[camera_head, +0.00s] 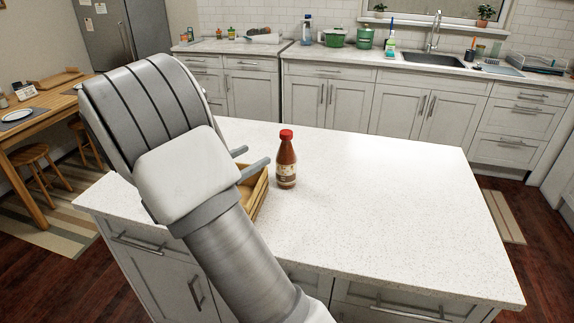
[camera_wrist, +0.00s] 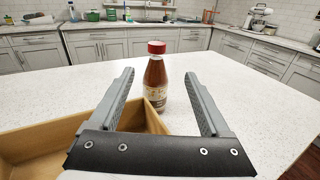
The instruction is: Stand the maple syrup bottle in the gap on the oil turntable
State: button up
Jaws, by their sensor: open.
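A brown bottle with a red cap and a pale label (camera_head: 286,165) stands upright on the white island top, just right of a wooden tray. In the wrist view the bottle (camera_wrist: 156,82) shows between and beyond my two fingers. My gripper (camera_head: 256,158) is open, with its fingers pointing towards the bottle; the wrist view shows the open gripper (camera_wrist: 160,85) with nothing held. I cannot tell whether the fingertips reach the bottle's sides. No turntable can be made out in either view.
The wooden tray (camera_wrist: 40,138) lies under and left of my gripper, partly hidden by my arm in the head view. The island top (camera_head: 390,190) is clear to the right. A counter with a sink (camera_head: 434,60) runs along the back wall.

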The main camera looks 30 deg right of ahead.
aim_at(281, 138)
jog(key=shift+n, duration=0.3)
jog(key=x, duration=0.8)
jog(key=w+x, duration=0.1)
jog(key=x, duration=0.3)
jog(key=shift+a, duration=0.15)
jog(key=shift+s+r+x, duration=0.1)
jog(key=shift+r+x, duration=0.05)
jog(key=shift+x, duration=1.2)
jog(key=shift+s+r+x, duration=0.1)
jog(key=shift+s+x, duration=0.05)
jog(key=shift+x, duration=1.2)
jog(key=shift+c, duration=0.2)
grip_shut()
jog(key=shift+r, duration=0.1)
